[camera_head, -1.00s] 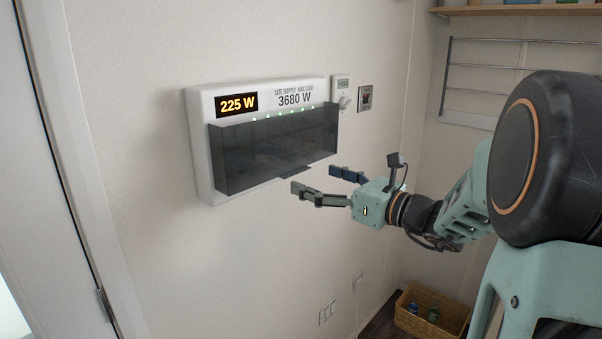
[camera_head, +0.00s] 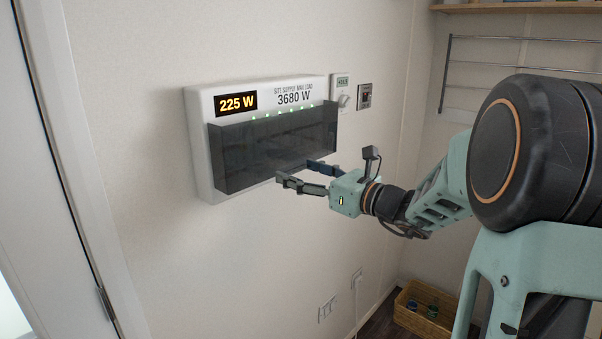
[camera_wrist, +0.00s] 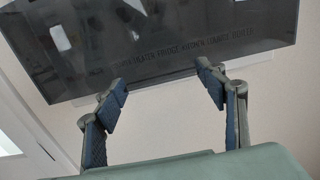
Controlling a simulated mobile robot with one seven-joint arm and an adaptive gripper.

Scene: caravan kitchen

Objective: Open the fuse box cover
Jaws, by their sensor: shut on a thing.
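The fuse box (camera_head: 203,168) is a white wall unit with an amber "225 W" display at its upper left. Its smoky, see-through cover (camera_head: 245,155) hangs down over the front, closed, with a row of small green lights along its top edge. The fingers hide most of the lip in the head view. In the wrist view the dark cover (camera_wrist: 150,45) shows printed labels, and the two blue-padded fingers (camera_wrist: 160,80) reach its bottom edge.
A small thermostat-like panel (camera_head: 342,84) and a dark switch (camera_head: 365,97) are on the wall right of the box. A wire rack (camera_head: 520,64) hangs farther right. The wall below the box is mostly clear.

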